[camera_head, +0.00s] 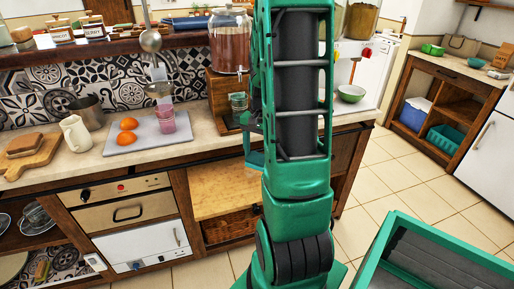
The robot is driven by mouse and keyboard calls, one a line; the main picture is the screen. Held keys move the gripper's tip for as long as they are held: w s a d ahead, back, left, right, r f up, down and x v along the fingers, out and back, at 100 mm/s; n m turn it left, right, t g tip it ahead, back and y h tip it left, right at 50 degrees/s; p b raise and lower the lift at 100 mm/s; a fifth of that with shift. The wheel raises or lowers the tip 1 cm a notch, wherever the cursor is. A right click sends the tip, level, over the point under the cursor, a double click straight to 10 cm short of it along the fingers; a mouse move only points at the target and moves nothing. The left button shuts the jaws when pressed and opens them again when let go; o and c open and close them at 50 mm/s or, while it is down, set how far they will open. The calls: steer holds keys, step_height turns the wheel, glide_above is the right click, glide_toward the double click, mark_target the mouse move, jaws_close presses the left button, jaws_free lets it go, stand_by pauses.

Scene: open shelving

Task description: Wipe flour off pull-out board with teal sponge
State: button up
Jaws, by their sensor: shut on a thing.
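The pull-out board (222,192) is a pale wooden panel drawn out below the counter, left of my arm. My green arm stands in front of its right part and hides it. I cannot clearly make out flour on the visible wood. My gripper (250,147) shows only in part at the arm's left edge, in front of the counter edge and above the board's back right. It is shut on the teal sponge (256,160), a small teal patch mostly hidden by my arm. I cannot tell whether the sponge touches the board.
The counter above holds a grey tray (150,138) with orange fruit halves and pink cups, a white jug (75,133), a bread board (30,160) and a drink dispenser (229,40). A green bowl (351,93) stands right of my arm. Tiled floor (400,170) is open at right.

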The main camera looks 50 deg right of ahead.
steer(key=shift+r, duration=1.25)
